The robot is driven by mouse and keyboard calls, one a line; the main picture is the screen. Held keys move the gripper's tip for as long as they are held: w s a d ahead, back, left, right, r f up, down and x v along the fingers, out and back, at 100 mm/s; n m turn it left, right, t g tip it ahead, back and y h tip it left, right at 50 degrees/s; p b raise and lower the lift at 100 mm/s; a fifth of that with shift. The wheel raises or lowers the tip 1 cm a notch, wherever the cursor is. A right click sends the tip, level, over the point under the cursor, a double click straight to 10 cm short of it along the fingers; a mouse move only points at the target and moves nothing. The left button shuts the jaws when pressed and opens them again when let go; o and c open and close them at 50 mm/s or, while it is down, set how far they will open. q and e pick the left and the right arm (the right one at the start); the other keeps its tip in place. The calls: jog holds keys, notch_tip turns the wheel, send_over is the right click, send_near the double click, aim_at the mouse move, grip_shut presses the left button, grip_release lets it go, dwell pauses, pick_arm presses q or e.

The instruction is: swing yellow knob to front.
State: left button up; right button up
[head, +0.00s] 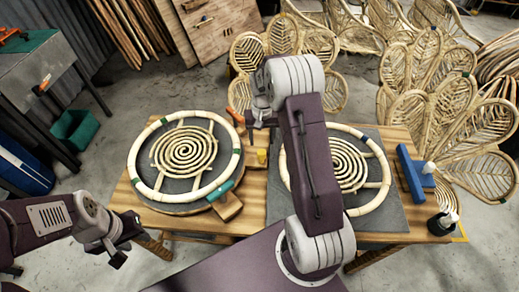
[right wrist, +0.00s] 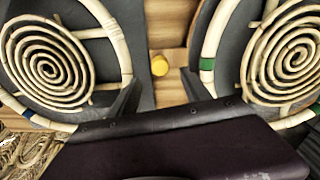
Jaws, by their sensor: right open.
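The small yellow knob (head: 262,157) sits on the wooden table between the two round rattan pieces, just right of the left one. It also shows as a yellow disc in the right wrist view (right wrist: 159,65), on wood between the two dark boards. My right gripper (head: 254,132) is open and empty just above and behind the knob in the head view; its fingers are small and partly hidden by my arm. My left gripper (head: 119,243) hangs apart from everything off the table's left front corner, its dark fingers spread and empty.
The left rattan ring (head: 137,160) has a teal-handled clamp (head: 221,191) at its front and an orange handle (head: 236,117) at its back. My right arm partly covers the right ring (head: 372,144). A blue tool (head: 409,175) and a dark pot (head: 440,224) stand at right.

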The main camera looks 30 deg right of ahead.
aim_at(261, 152)
notch_tip(261, 152, down, 9)
jog(key=shift+w+f+p, duration=0.1)
jog(key=shift+f+p, duration=0.05)
jog(key=shift+p, duration=0.15)
jog(key=shift+c, duration=0.4)
grip_shut()
jog(key=shift+w, duration=0.1)
dwell(0.9)
